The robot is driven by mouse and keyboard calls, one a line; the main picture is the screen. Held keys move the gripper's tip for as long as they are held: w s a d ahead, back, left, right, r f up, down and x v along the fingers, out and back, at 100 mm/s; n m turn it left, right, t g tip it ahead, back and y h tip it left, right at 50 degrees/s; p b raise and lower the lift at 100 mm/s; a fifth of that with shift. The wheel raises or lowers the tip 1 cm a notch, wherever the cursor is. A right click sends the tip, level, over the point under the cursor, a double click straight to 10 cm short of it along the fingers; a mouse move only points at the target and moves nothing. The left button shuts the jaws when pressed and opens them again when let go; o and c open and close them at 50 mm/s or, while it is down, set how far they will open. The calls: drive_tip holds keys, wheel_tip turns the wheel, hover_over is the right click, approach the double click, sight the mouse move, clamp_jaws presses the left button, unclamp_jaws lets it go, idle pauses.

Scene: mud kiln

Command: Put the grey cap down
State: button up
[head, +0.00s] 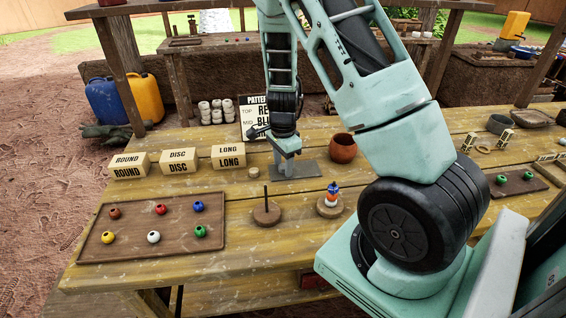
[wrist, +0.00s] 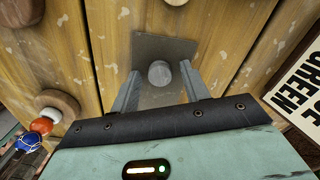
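The grey cap (wrist: 160,73) is a small round disc on a dark grey square plate (wrist: 150,45) in the wrist view. It appears to rest on the plate. My gripper (wrist: 160,68) has one finger on each side of the cap, with a visible gap to it on both sides; it is open. In the head view my gripper (head: 287,165) points down low over the grey plate (head: 308,170), and I cannot make out the cap there.
A peg stand (head: 266,212) and a stand with stacked beads (head: 330,209) are in front of the plate. A tray (head: 130,240) with several beads lies left. A brown pot (head: 343,148) stands right, a small pale disc (head: 254,173) left, and a pattern card (head: 253,115) behind.

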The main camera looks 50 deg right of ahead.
sight(282, 166)
wheel_tip(282, 166, up, 12)
drive_tip(key=p, duration=0.2)
drive_tip(key=s+a+r+n+y, duration=0.1)
drive_tip(key=s+a+r+n, duration=0.1)
drive_tip(key=a+n, duration=0.6)
drive_tip(key=s+a+r+n+y, duration=0.1)
drive_tip(key=s+a+r+n, duration=0.15)
drive_tip(key=a, duration=0.95)
drive_tip(key=s+a+r+n+h, duration=0.1)
drive_tip(key=s+a+r+n, duration=0.2)
drive_tip(key=s+a+n, duration=1)
drive_tip(key=s+n, duration=0.4)
drive_tip(key=n, duration=0.1)
drive_tip(key=shift+a, duration=0.35)
